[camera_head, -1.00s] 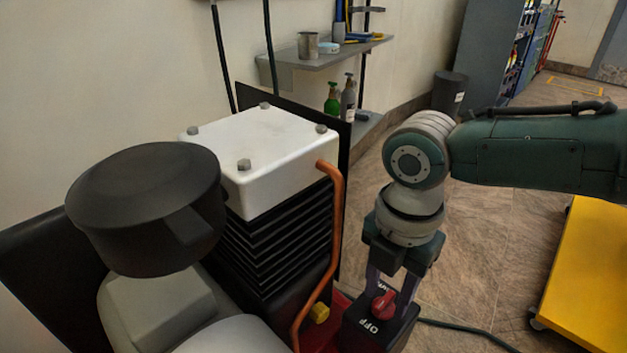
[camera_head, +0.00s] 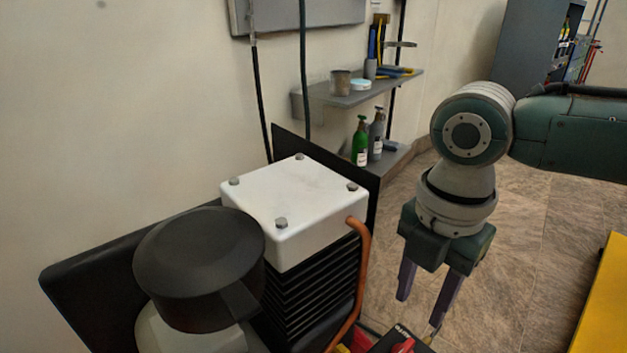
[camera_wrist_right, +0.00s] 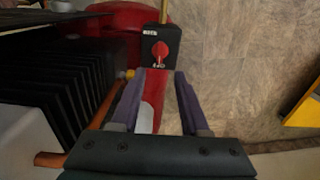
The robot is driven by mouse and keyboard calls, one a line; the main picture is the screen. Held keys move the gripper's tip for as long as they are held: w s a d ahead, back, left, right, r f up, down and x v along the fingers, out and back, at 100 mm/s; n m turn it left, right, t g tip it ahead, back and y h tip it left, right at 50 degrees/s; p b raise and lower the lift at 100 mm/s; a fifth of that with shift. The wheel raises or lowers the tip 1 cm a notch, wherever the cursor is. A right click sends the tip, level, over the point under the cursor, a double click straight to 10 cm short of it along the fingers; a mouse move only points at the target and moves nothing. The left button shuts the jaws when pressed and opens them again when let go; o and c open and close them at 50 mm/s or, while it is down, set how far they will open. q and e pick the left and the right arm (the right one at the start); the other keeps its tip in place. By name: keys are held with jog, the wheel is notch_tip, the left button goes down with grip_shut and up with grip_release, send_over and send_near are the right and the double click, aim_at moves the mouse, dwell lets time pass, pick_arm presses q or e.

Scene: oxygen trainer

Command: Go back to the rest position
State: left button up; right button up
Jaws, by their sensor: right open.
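My right gripper (camera_head: 424,302) is open and empty, pointing down, to the right of the compressor. In the head view it hangs above a black switch box with a red knob (camera_head: 404,345), cut off by the bottom edge. In the right wrist view, the open fingers (camera_wrist_right: 157,100) frame the switch box (camera_wrist_right: 171,42) and its red knob (camera_wrist_right: 160,50), which lie beyond the fingertips and apart from them. My left gripper is not in view.
The compressor's white head (camera_head: 297,207), black round filter (camera_head: 199,268) and copper pipe (camera_head: 359,275) stand left of the right gripper. A wall shelf (camera_head: 345,98) and green bottle (camera_head: 360,142) are behind. A yellow platform (camera_head: 606,310) is at right. Floor between is clear.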

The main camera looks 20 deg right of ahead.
jog(key=s+a+r+m+t+y+p, duration=0.1)
jog(key=s+a+r+m+y+p, duration=0.1)
jog(key=s+a+r+m+p, duration=0.55)
jog(key=s+a+r+m+t+y+p, duration=0.1)
jog(key=s+a+r+m+p, duration=0.2)
jog(key=r+p, duration=0.7)
jog(key=s+d+r+m+t+h+p, duration=0.1)
jog(key=s+d+r+m+p, duration=0.25)
jog(key=r+m, duration=0.2)
jog(key=s+d+r+m+t+h+p, duration=0.1)
jog(key=s+d+r+m+h+p, duration=0.15)
jog(key=d+r+m+p, duration=0.35)
notch_tip(320, 180, up, 38)
jog(key=a+n+p, duration=0.1)
jog(key=a+p, duration=0.1)
jog(key=p, duration=3.4)
jog(key=shift+f+y, duration=0.2)
jog(key=shift+y, duration=0.15)
jog(key=shift+w, duration=0.1)
jog(key=shift+o, duration=0.2)
